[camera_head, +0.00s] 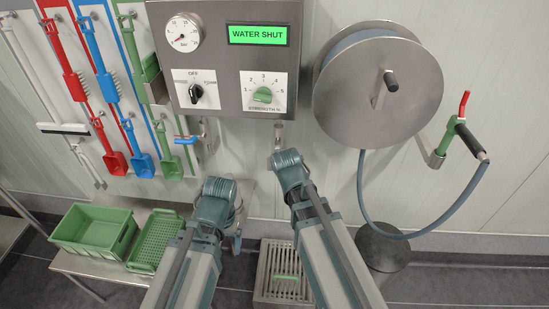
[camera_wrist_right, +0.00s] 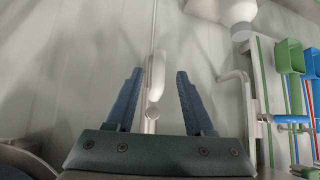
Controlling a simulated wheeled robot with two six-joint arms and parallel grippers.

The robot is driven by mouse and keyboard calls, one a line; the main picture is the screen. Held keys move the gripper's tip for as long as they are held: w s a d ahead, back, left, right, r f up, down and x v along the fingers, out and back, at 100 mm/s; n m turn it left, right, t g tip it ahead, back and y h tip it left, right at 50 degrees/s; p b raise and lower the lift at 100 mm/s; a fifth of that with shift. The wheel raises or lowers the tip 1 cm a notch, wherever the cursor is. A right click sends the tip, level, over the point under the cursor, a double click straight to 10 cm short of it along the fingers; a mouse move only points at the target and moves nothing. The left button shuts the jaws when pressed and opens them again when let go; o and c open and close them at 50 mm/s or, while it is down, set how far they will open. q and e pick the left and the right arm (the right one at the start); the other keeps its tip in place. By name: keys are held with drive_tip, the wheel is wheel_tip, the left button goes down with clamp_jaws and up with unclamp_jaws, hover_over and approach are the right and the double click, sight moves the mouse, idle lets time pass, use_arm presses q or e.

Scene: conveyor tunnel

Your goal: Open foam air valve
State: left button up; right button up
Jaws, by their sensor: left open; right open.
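Two small valves hang below the steel control panel. One has a blue handle (camera_head: 186,139), which also shows at the right of the right wrist view (camera_wrist_right: 292,120). The other is a pipe stub (camera_head: 278,133) with a whitish lever (camera_wrist_right: 156,72), pointing nearly straight along the pipe. No label on it is readable. My right gripper (camera_wrist_right: 159,73) is open, its fingers on either side of this lever, with gaps showing and no clear contact. The right arm hides its fingertips in the head view. My left gripper (camera_head: 237,234) is open, low beside the crates, partly hidden by its wrist.
The panel (camera_head: 222,95) has a gauge, a display (camera_head: 258,35) reading WATER SHUT, a selector (camera_head: 196,93) and a green dosing knob (camera_head: 263,94). A hose reel (camera_head: 350,95) is at right. Brushes hang at left above green crates (camera_head: 85,243).

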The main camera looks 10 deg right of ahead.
use_arm(q)
drive_tip(key=r, duration=0.1)
drive_tip(key=r+p, duration=0.1)
drive_tip(key=a+r+p, duration=0.1)
drive_tip(key=shift+s+r, duration=0.2)
drive_tip(key=shift+s, duration=0.2)
use_arm(e)
drive_tip(key=v, duration=0.5)
use_arm(q)
drive_tip(key=shift+d, duration=0.1)
